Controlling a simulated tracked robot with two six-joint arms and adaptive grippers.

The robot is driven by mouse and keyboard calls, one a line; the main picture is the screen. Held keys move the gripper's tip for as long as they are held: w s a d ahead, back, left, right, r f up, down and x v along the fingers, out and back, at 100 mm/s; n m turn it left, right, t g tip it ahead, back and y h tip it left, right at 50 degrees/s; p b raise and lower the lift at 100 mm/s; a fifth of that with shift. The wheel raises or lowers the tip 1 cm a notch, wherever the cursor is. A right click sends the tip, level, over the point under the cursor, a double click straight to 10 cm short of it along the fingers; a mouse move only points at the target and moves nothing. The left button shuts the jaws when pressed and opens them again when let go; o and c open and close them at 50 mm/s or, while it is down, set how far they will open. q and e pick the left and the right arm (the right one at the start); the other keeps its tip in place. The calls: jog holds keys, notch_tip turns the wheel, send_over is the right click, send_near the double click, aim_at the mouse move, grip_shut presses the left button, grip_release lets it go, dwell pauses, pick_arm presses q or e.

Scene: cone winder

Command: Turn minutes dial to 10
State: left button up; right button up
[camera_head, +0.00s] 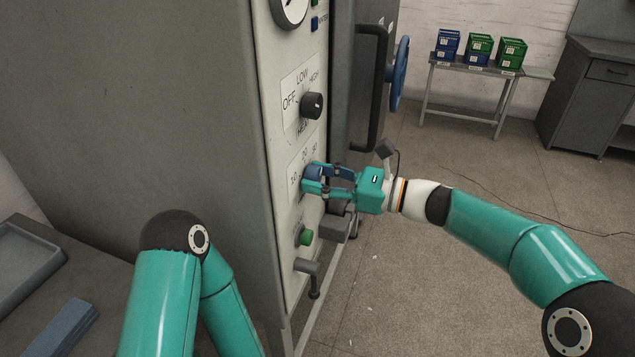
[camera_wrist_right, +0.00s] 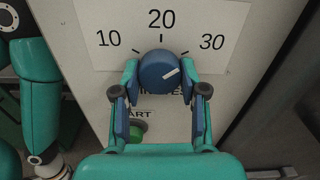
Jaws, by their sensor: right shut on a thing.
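The minutes dial (camera_wrist_right: 158,68) is a round blue knob on the pale panel (camera_wrist_right: 240,85), under the marks 10, 20 and 30. Its white pointer line lies right of centre, slanting up to the right toward the 30 side. My right gripper (camera_wrist_right: 159,77) is shut on the dial, one finger on each side. In the head view, my right gripper (camera_head: 313,179) reaches the panel from the right and mostly hides the dial. The lettering below the dial is partly covered by the gripper. My left arm is at the lower left; its gripper is out of sight.
The black heat knob (camera_head: 312,105) sits above the dial, and a green button (camera_head: 306,237) below it. A long black door handle (camera_head: 371,88) and blue handwheel (camera_head: 400,73) stand behind.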

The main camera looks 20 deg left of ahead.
jog(key=n+b, duration=0.5)
jog(key=shift+w+d+f, duration=0.1)
jog(key=shift+f, duration=0.2)
jog(key=n+b, duration=0.5)
jog(key=n, duration=0.1)
jog(key=shift+n, duration=0.3)
jog(key=n+b, duration=0.3)
jog(key=n, duration=0.2)
jog(key=shift+b, duration=0.35)
jog(key=n+b, duration=0.2)
jog(key=n, duration=0.3)
jog(key=shift+n, duration=0.4)
jog(key=o, duration=1.1)
jog(key=shift+r, duration=0.1)
jog(key=shift+o, duration=0.2)
jog(key=shift+r, duration=0.15)
